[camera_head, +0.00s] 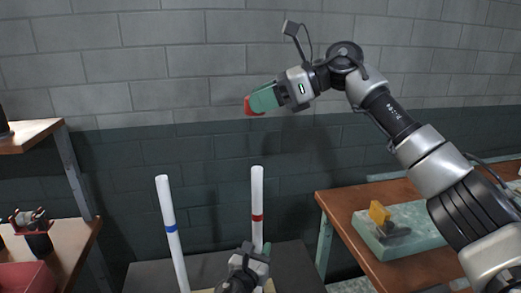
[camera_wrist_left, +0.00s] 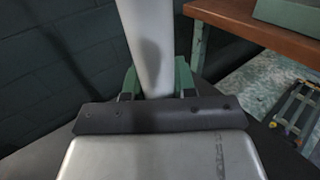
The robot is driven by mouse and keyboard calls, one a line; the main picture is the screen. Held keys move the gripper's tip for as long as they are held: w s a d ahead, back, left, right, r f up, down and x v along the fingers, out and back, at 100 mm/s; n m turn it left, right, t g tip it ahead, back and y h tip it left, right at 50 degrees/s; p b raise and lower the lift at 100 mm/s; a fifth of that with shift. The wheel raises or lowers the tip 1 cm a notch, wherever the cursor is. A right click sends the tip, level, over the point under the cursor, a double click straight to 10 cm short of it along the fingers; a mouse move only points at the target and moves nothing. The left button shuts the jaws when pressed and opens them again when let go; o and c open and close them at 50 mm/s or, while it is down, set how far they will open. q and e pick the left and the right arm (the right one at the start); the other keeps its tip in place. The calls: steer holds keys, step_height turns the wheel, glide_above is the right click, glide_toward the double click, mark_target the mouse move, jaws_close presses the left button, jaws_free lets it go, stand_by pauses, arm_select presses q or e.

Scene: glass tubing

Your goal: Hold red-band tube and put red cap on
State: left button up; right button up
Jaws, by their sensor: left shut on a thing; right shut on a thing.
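The red-band tube (camera_head: 257,197) stands upright at the centre of the head view, white with a red band partway up. My left gripper (camera_head: 262,250) is low at this tube; in the left wrist view its green fingers (camera_wrist_left: 158,82) are shut on the pale tube (camera_wrist_left: 150,45), one finger on each side. My right gripper (camera_head: 262,101) is raised above the tube's top and slightly to its right. It is shut on the red cap (camera_head: 249,106), which shows at the fingertips, apart from the tube. The tube's lower end is hidden by my left gripper.
A second white tube with a blue band (camera_head: 171,229) stands to the left, slightly tilted. A wooden table (camera_head: 333,205) at right holds a green tray (camera_head: 430,238) with a yellow piece (camera_head: 379,213). Shelves (camera_head: 28,135) stand at left. The air between cap and tube is clear.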

step_height(320, 180, down, 6)
steer(key=m+t+h, duration=0.1)
steer(key=m+t, duration=0.3)
steer(key=shift+w+f+t, duration=0.1)
steer(key=shift+t, duration=0.2)
steer(key=shift+f+m+t+h, duration=0.3)
steer(key=shift+f+m+t, duration=0.1)
steer(key=shift+m, duration=0.1)
steer(key=shift+s+f+m+t+h, duration=0.2)
steer(key=shift+s+m+t+h, duration=0.2)
steer(key=shift+s+m+t, duration=0.15)
step_height(320, 180, down, 7)
steer(key=shift+r, duration=0.15)
steer(key=shift+w, duration=0.1)
stand_by(0.5)
steer(key=o, duration=1.1)
steer(key=shift+c, duration=0.2)
